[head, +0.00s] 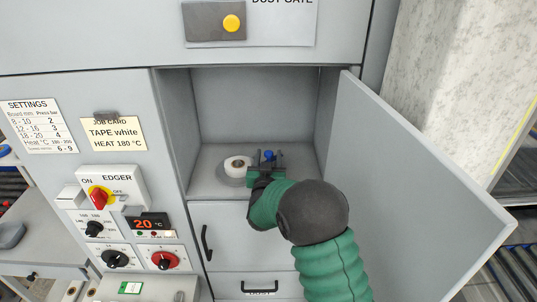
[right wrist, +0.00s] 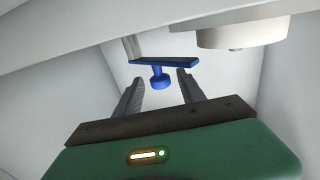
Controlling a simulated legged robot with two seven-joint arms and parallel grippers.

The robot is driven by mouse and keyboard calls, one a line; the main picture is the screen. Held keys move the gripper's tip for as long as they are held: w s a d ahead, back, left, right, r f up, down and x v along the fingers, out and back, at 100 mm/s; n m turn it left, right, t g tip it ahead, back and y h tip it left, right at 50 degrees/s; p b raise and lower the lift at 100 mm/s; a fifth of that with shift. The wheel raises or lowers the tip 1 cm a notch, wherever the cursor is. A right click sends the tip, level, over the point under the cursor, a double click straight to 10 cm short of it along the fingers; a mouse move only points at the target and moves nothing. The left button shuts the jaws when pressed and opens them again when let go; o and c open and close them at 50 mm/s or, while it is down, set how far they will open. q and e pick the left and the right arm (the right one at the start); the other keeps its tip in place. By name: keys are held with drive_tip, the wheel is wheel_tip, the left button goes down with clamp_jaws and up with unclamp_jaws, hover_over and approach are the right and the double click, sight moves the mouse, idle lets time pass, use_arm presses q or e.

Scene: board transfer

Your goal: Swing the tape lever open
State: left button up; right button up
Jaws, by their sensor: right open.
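The tape lever (right wrist: 178,61) is a blue bar with a round blue knob (right wrist: 160,78) under it in the right wrist view. A little of its blue also shows in the head view (head: 268,154), inside the open cabinet. My right gripper (right wrist: 161,82) is open, with its two dark fingers on either side of the knob; I cannot tell whether they touch it. In the head view the right gripper (head: 266,165) reaches into the cabinet, its wrist hiding part of the lever. A white tape roll (head: 237,163) sits just left of it. My left gripper is not in view.
The cabinet door (head: 420,180) stands wide open on the right. A control panel with a red EDGER switch (head: 100,196), dials and a job card (head: 114,134) is on the left.

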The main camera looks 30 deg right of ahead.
drive_tip(key=shift+w+a, duration=0.1)
clamp_jaws()
idle(1.3)
